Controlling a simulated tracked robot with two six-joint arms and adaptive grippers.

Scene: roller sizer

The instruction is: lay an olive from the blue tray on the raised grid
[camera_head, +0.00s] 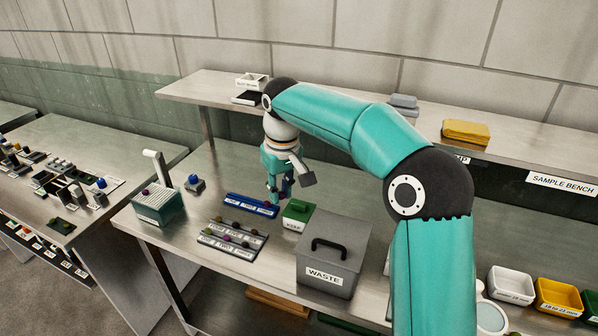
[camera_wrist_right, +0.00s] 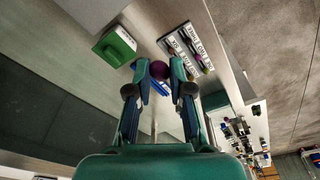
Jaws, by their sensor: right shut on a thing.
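The blue tray (camera_head: 251,205), with dark olives and white labels, lies on the steel bench. My right gripper (camera_head: 278,192) is just above its right end, pointing down. In the right wrist view its fingertips (camera_wrist_right: 160,72) are shut on a dark purple olive (camera_wrist_right: 160,73); blue tray edges show partly behind the fingers. A grey labelled rack (camera_head: 232,251) with several olives lies in front of the blue tray. A teal box with a gridded top (camera_head: 158,201) and a white handle stands to the left. My left gripper is not in view.
A green KEEP box (camera_head: 297,214) stands close right of the gripper. A grey lidded WASTE bin (camera_head: 331,262) stands in front. A small dark block with a blue knob (camera_head: 195,183) is behind the teal box. A shelf (camera_head: 340,105) runs along the back.

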